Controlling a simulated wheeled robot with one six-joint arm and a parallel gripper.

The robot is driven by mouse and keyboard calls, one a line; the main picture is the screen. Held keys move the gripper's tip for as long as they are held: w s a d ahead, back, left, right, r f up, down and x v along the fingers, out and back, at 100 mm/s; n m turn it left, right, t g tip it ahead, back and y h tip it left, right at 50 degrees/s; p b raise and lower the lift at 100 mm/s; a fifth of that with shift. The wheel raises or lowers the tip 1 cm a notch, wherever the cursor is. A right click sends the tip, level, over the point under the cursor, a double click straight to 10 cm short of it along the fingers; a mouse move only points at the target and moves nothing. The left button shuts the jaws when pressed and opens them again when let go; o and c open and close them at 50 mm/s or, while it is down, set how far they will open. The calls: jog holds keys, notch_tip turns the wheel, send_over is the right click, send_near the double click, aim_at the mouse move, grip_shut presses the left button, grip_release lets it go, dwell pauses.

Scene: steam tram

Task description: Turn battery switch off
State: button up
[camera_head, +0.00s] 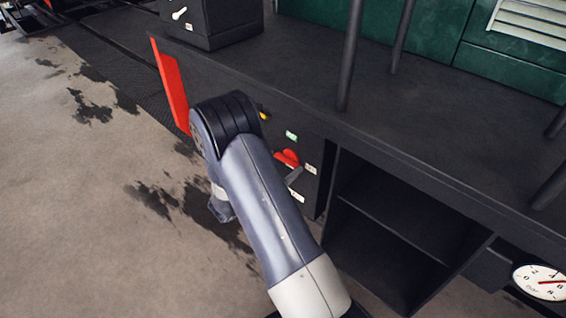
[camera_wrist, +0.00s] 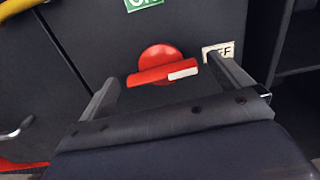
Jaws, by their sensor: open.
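The battery switch (camera_wrist: 158,60) is a red round knob with a bar handle on a dark panel. Its handle lies nearly level in the wrist view, with its white mark at the right end, toward the white label ending in "FF" (camera_wrist: 219,50). A green "ON" label (camera_wrist: 143,4) is above the knob. My gripper (camera_wrist: 165,73) is open, with one finger on each side of the handle; I cannot tell whether either touches it. In the head view the red switch (camera_head: 287,157) shows beside my arm, and a grey finger (camera_head: 294,177) shows just below it.
A dark ledge (camera_head: 290,95) with upright posts runs above the panel. An open dark shelf (camera_head: 395,225) is to the right of the panel. A yellow part (camera_wrist: 40,5) is at the wrist view's upper left. A gauge (camera_head: 540,282) is at the far right.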

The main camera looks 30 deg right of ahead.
jog(key=shift+w+d, duration=0.2)
jog(key=shift+d, duration=0.45)
jog(key=shift+c, duration=0.5)
